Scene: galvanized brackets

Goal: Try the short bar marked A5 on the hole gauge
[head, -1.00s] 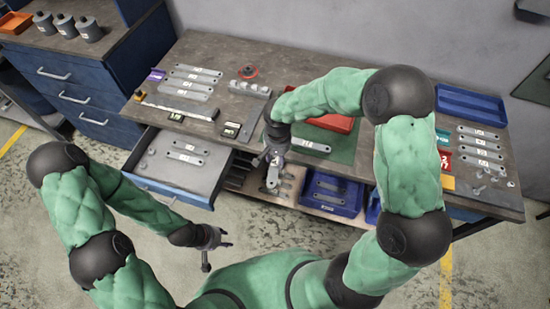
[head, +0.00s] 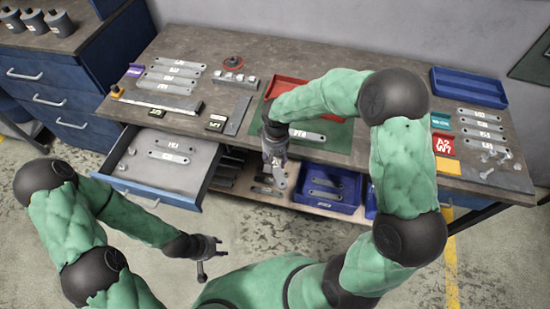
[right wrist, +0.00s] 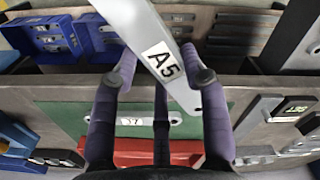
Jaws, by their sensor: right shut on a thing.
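The short grey bar marked A5 (right wrist: 160,58) is between the purple-padded fingers of my right gripper (right wrist: 166,72), its white label facing the wrist camera. My left gripper (head: 208,258) is open and empty, low in front of the bench.
An open drawer (head: 142,184) with two bars juts out at left. A blue bin (head: 344,207) stands on the lower shelf. Labelled bars lie at both bench ends.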

